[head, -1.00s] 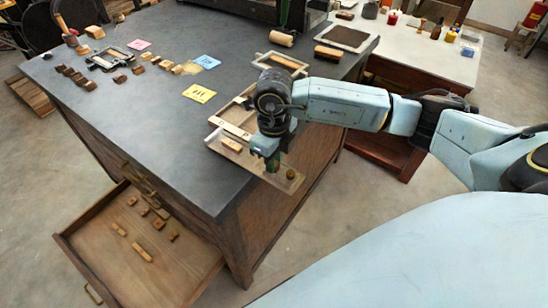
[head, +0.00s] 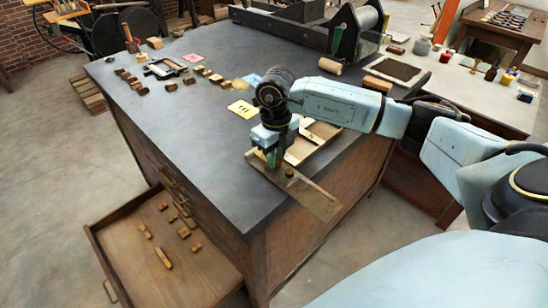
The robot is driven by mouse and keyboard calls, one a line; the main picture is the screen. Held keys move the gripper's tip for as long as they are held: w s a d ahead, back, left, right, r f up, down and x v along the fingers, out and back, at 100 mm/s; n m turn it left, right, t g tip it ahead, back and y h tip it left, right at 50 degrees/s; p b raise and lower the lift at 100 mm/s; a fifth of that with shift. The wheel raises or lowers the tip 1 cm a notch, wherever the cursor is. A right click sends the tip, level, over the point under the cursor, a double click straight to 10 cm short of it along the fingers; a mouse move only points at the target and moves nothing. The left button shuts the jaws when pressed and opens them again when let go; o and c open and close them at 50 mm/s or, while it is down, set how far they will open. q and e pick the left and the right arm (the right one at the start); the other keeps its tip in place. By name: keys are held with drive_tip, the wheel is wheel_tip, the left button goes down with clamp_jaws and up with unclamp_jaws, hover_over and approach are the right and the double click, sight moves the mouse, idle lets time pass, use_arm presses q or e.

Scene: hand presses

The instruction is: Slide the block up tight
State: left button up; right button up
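My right gripper (head: 273,157) points down over the near-left end of a flat brown strip (head: 312,196) at the table's right edge. A small dark round piece (head: 290,172) shows just right of its tips; I cannot tell what it is. A pale wooden frame or tray (head: 320,138) lies just behind, partly hidden by my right wrist and forearm. I cannot make out which block is the task's block, or whether the fingers touch or hold anything. My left gripper is not in view.
Small wooden blocks (head: 198,70) and a yellow card (head: 242,109) lie on the dark tabletop (head: 190,135). An open drawer (head: 140,252) with loose blocks juts out below. A wooden roller (head: 330,66) lies towards the back. The tabletop's near left part is clear.

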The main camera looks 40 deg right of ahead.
drive_tip(key=o, duration=0.5)
drive_tip(key=shift+c, duration=0.2)
wheel_tip(320, 180, up, 14)
drive_tip(key=shift+f, duration=0.25)
idle(0.4)
